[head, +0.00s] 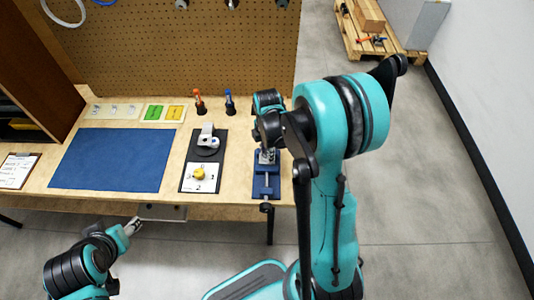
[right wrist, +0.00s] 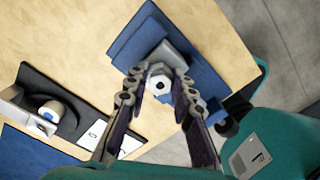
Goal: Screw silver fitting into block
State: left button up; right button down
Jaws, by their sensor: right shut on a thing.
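A grey metal block (right wrist: 172,52) is clamped in a blue vise (right wrist: 140,38) at the right end of the bench. The vise also shows in the head view (head: 266,187). My right gripper (right wrist: 158,88) is over the block, its fingers on both sides of the round silver fitting (right wrist: 158,82), which has a dark hole in its middle. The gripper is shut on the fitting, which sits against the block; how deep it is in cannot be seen. My arm hides much of this in the head view. My left gripper (head: 133,226) is empty in front of the bench; its finger gap is too small to tell.
Left of the vise, a black board holds a white-grey device (head: 207,140) and a white card with a yellow part (head: 199,174). A blue mat (head: 115,160) lies further left. Orange (head: 199,100) and blue (head: 230,102) tools stand behind, before a pegboard (head: 180,60).

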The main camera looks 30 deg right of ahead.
jog(key=shift+m, duration=0.3)
jog(key=m, duration=0.3)
jog(key=shift+m, duration=0.4)
jog(key=m+b, duration=0.1)
jog(key=m, duration=0.2)
jog(key=shift+m, duration=0.5)
jog(key=m, duration=0.4)
